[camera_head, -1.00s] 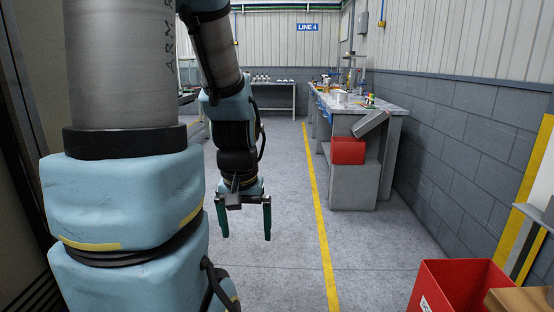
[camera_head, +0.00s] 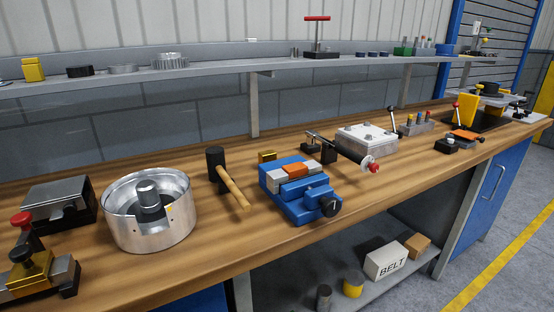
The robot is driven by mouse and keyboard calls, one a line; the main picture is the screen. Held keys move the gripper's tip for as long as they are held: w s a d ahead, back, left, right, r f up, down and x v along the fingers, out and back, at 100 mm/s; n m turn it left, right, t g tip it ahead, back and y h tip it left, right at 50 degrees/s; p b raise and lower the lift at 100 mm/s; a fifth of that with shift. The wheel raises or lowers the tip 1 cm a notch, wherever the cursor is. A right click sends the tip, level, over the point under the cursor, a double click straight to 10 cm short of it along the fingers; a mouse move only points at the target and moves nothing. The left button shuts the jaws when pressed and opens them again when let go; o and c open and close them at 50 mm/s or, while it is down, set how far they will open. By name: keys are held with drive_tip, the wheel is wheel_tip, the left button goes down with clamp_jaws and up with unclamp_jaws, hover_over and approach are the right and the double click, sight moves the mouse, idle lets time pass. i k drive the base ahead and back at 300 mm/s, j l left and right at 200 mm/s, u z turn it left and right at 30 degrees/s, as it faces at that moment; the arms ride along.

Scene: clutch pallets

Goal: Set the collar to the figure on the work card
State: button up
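I cannot pick out the collar or the work card for certain in this view. A black shaft with a silver disc and red knob (camera_head: 371,165) lies across a black block on the wooden bench (camera_head: 225,265), behind a blue vise (camera_head: 310,205). A round silver drum (camera_head: 150,228) with a central post and a small yellow mark stands to the left. Any figures or scales are too small to read. My gripper is not in view.
A black mallet with a wooden handle (camera_head: 232,190) lies between drum and vise. A grey plate block (camera_head: 366,140) and levers stand to the right. A shelf (camera_head: 215,70) with small parts runs above. Below is a box marked BELT (camera_head: 387,262). The bench's front edge is mostly clear.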

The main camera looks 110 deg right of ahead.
sight(374, 167)
drive_tip(key=j+z, duration=0.15)
drive_tip(key=z, duration=1.9)
drive_tip(key=k+l+z, duration=0.35)
drive_tip(key=k, duration=0.25)
drive_tip(key=i+l, duration=0.1)
drive_tip(key=i, duration=0.2)
